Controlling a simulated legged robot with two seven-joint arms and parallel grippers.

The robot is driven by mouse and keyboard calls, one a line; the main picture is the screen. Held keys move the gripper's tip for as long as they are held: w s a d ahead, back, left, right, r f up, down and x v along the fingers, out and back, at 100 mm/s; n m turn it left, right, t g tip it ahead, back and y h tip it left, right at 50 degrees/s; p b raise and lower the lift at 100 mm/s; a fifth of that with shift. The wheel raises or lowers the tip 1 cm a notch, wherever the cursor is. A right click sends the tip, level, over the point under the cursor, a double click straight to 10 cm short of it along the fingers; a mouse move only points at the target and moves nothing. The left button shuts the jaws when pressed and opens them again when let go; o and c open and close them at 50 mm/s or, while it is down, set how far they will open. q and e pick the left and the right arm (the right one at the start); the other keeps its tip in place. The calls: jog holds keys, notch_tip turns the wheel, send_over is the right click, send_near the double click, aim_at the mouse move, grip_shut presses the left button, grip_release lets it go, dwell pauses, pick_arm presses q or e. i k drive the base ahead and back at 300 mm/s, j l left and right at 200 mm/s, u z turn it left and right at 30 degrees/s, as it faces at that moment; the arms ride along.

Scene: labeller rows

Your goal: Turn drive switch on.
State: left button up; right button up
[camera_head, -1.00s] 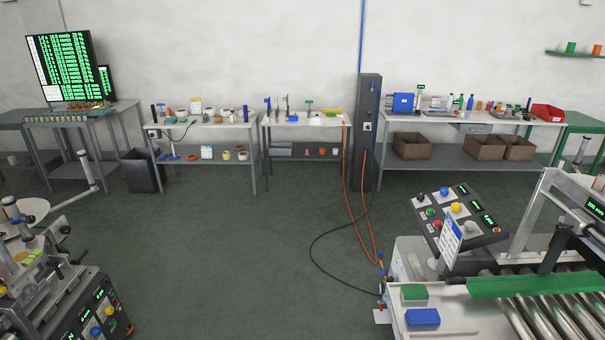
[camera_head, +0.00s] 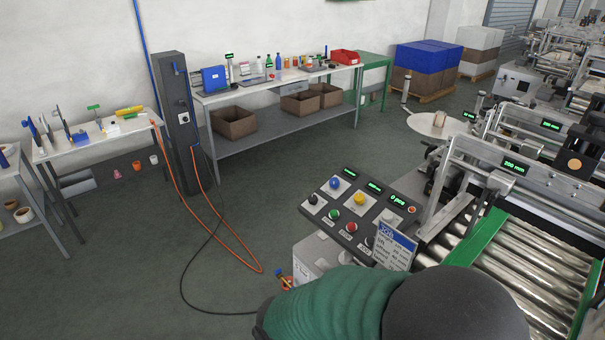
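I cannot read which control is the drive switch. A blue-headed card (camera_head: 395,247) stands at the panel's front right. A green and dark grey arm part of mine fills the bottom right. Neither gripper shows.
The roller conveyor (camera_head: 527,262) with green side rails and a metal frame lies at right. A dark post (camera_head: 176,110) stands between two benches at the back left. An orange hose (camera_head: 217,248) and a black cable lie on the floor. Open floor lies left of the panel.

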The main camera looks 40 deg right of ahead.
aim_at(313, 199)
jog(key=i+z, duration=0.1)
jog(key=i, duration=0.7)
jog(key=i+z, duration=0.1)
jog(key=i, duration=0.65)
jog(key=i+j+z, duration=0.1)
jog(key=i, duration=0.7)
jog(key=i+l+z, duration=0.15)
jog(key=i+z, duration=0.2)
jog(key=z, duration=0.15)
jog(key=i+z, duration=0.3)
jog(key=z, duration=0.2)
jog(key=i+j+z, duration=0.1)
jog(key=i+z, duration=0.25)
jog(key=z, duration=0.15)
jog(key=i+j+z, duration=0.25)
jog(key=z, duration=0.25)
